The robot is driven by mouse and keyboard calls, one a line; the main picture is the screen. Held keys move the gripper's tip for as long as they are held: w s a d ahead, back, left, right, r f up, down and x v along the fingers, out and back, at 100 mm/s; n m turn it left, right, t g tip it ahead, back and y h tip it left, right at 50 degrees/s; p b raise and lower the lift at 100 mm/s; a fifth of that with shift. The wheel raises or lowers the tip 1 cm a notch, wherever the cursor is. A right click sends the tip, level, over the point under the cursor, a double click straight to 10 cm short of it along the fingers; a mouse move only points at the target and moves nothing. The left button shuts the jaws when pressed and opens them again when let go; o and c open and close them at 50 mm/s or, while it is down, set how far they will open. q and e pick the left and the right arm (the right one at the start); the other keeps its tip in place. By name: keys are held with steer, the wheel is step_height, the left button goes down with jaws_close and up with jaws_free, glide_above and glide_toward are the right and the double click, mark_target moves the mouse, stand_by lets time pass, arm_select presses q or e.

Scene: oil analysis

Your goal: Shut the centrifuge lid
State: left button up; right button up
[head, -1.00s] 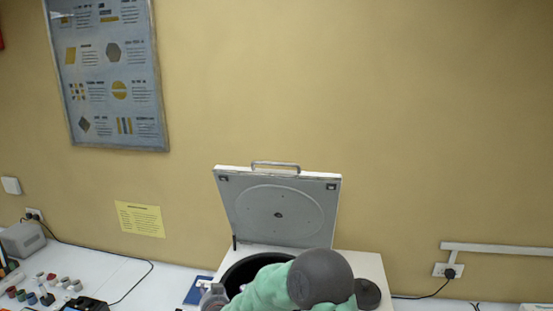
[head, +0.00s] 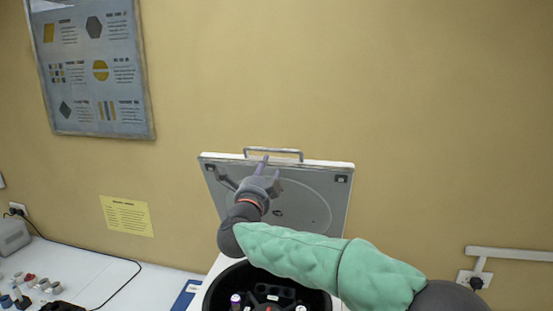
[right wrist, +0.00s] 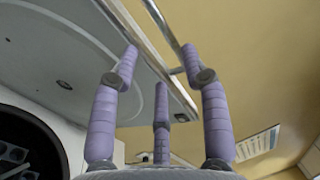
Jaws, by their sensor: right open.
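The centrifuge lid (head: 310,195) is a grey, white-edged panel standing open, tilted back toward the wall. Its metal handle (head: 285,151) is on the top edge. My right gripper (head: 255,172) is in front of the lid's inner face, just below the handle, with its fingers pointing up. In the right wrist view the three purple fingers of the gripper (right wrist: 160,60) are spread and empty; the handle (right wrist: 163,22) and lid edge pass by the fingertips. Whether they touch cannot be told. The black centrifuge bowl (head: 215,297) is uncovered below. My left gripper is out of view.
Tubes with caps (head: 236,300) sit inside the bowl. A blue item (head: 187,292) lies left of the centrifuge on the white bench (head: 95,268). Small caps and bottles (head: 20,290) stand far left. The wall (head: 420,120) is close behind the lid.

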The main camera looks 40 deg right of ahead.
mark_target(274, 151)
steer(key=p+x, duration=0.3)
steer(key=x, duration=0.7)
steer(key=shift+w+d+r+p, duration=0.15)
steer(key=shift+d+p, duration=0.2)
jaws_close()
